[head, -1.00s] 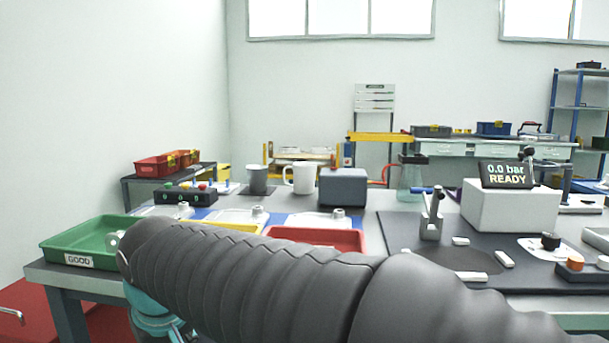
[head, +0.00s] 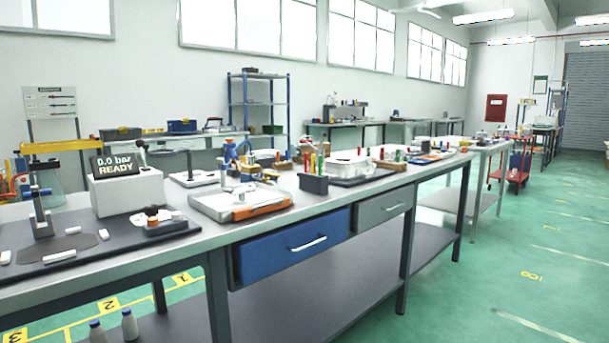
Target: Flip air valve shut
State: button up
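My gripper and arm are out of view. A white test box (head: 128,192) stands on a dark mat at the left of the bench; its display (head: 117,163) reads "0.0 bar READY". A dark lever with a round knob (head: 141,147) rises behind the box. A grey upright fixture (head: 41,214) with a blue part (head: 38,191) stands left of the box. A small base with an orange button and a dark knob (head: 157,219) sits in front of the box. I cannot tell which of these parts is the air valve, nor its position.
The bench (head: 214,241) runs away to the right, with a white-and-orange device (head: 240,203) and several tools on it. A blue drawer (head: 293,246) sticks out at the front. Green floor (head: 480,290) is open at the right. Two bottles (head: 130,326) stand low down.

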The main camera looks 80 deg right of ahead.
aim_at(272, 174)
jog(key=z, duration=1.9)
jog(key=i, duration=0.9)
jog(key=z, duration=0.3)
jog(key=k, duration=0.8)
jog(key=z, duration=0.8)
jog(key=i, duration=0.5)
